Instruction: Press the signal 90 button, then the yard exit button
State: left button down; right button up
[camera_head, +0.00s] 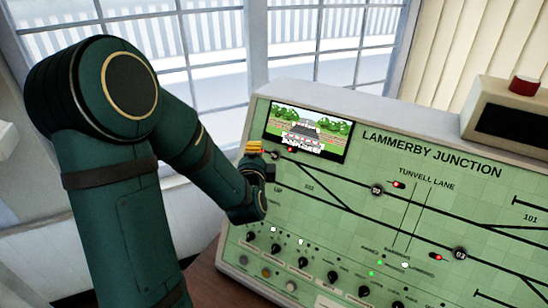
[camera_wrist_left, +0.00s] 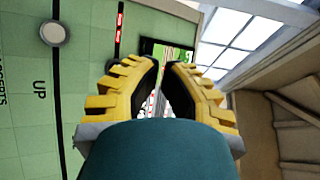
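My left gripper (camera_head: 254,148) has yellow ridged fingers and is in front of the left part of the green signal panel (camera_head: 330,175), just below the left edge of its screen. In the left wrist view, its fingertips (camera_wrist_left: 161,64) come together with nothing held between them. A small round knob (camera_head: 275,155) with a red light beside it is just right of the fingers; its number is too small to read. Other round knobs are on the track lines, one (camera_head: 377,190) mid-panel and one (camera_head: 459,254) lower right. I cannot make out a yard exit label. My right gripper is not in view.
A screen (camera_head: 308,129) with a level crossing picture is at the panel's upper left. Black rotary knobs (camera_head: 332,277) and small lights line the lower edge. A box with a red top (camera_head: 524,85) stands on the cabinet at right. Windows are behind.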

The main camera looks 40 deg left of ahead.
aim_at(275, 155)
pick_arm(q)
jog(key=shift+w+a+f+b, duration=0.1)
jog(key=shift+w+f+b, duration=0.3)
jog(key=shift+w, duration=0.55)
jog(key=shift+w+a+f+b, duration=0.2)
jog(key=shift+w+f, duration=0.4)
jog(key=shift+w, duration=0.3)
jog(key=shift+w+a+f+b, duration=0.1)
jog(key=shift+w+f+b, duration=0.3)
jog(key=shift+w, duration=0.55)
jog(key=shift+w+f, duration=0.1)
jog(key=shift+f, duration=0.05)
jog(key=shift+w+f, duration=0.2)
jog(key=shift+w, duration=0.1)
jog(key=shift+w+f+b, duration=0.2)
jog(key=shift+w+b, duration=0.1)
jog(key=shift+w, duration=0.05)
jog(key=shift+s+r, duration=0.15)
dwell(0.3)
jog(key=shift+s+r, duration=0.3)
jog(key=shift+s, duration=0.3)
